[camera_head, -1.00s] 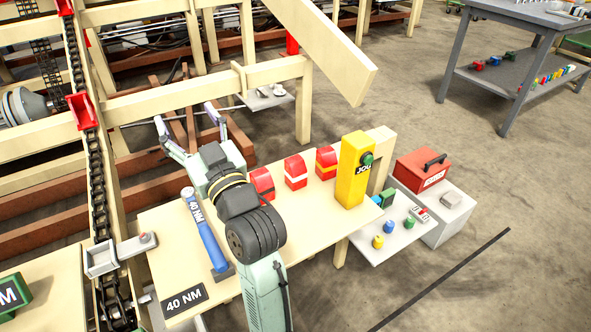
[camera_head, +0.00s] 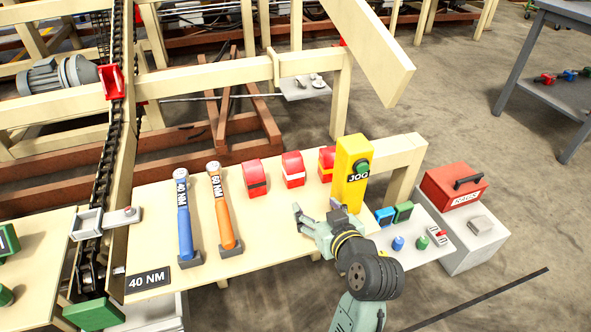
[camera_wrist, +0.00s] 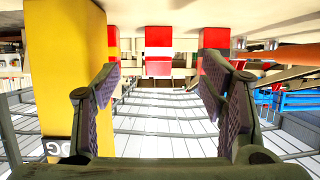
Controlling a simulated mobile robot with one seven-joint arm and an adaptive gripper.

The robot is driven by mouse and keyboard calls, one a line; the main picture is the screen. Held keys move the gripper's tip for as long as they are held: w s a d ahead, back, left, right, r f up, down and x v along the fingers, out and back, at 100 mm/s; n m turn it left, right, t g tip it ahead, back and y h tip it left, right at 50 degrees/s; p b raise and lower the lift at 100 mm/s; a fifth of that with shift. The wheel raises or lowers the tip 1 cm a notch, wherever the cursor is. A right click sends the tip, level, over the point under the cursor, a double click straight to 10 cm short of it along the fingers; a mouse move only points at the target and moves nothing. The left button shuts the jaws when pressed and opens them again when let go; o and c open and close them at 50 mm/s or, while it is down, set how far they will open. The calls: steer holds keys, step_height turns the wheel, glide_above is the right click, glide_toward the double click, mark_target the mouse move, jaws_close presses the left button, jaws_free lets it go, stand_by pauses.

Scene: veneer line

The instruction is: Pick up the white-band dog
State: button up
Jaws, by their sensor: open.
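The white-band dog (camera_head: 293,170) is a red block with a rounded top and a white band. It stands on the pale wooden bench (camera_head: 262,243), between the black-band dog (camera_head: 255,179) and the yellow-band dog (camera_head: 326,163). My gripper (camera_head: 317,212) is open and empty, on the near side of the row and apart from it. In the wrist view, which looks upside down, the white-band dog (camera_wrist: 158,48) sits at top centre, beyond the gap between my open fingers (camera_wrist: 160,85). The black-band dog is partly hidden there by the right finger.
A yellow JOG box (camera_head: 352,172) stands right of the row, close to my gripper, partly hiding the yellow-band dog. Blue (camera_head: 184,220) and orange (camera_head: 221,210) wrenches lie to the left. A side shelf (camera_head: 412,246) holds small coloured parts. The bench's front middle is clear.

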mark_target(296, 172)
steer(key=shift+d+f, duration=0.15)
steer(key=shift+f, duration=0.1)
steer(key=w+a, duration=0.1)
steer(key=w, duration=0.2)
steer(key=w+a+p, duration=0.1)
steer(key=w, duration=0.3)
steer(key=w+a+p, duration=0.1)
steer(key=w, duration=0.2)
steer(key=shift+w+a, duration=0.2)
steer(key=shift+a, duration=0.15)
steer(key=x, duration=0.5)
steer(key=shift+w+a+p, duration=0.1)
steer(key=shift+w+p, duration=0.25)
jaws_close()
